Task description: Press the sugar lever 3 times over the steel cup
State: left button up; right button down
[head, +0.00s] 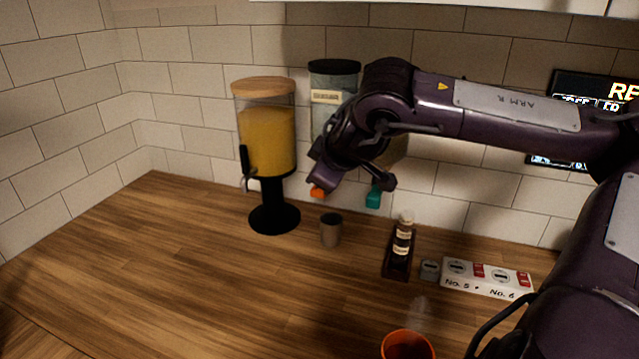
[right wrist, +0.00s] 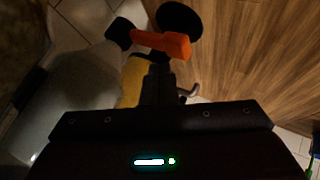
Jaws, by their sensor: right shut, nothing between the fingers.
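The steel cup (head: 330,231) stands upright on the wooden counter, below and slightly right of an orange lever (head: 317,192). A teal lever (head: 373,196) sits further right. Behind them is a clear dispenser (head: 334,88) with a dark lid and a label too small to read; my right arm hides much of its lower part. My right gripper (head: 325,168) is shut and empty, close above the orange lever. In the right wrist view the orange lever (right wrist: 165,43) lies just beyond the closed fingers (right wrist: 160,84); contact cannot be told. My left gripper is not in view.
A yellow-filled dispenser (head: 266,140) on a black base (head: 273,217) stands left of the cup. A small bottle (head: 403,238) on a dark stand, a numbered white box (head: 487,278) and an orange cup (head: 407,345) are to the right. The left counter is clear.

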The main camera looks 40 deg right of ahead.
notch_tip(320, 180, up, 5)
jog(key=p, duration=0.4)
dwell(0.3)
jog(key=shift+s+f, duration=0.1)
dwell(2.3)
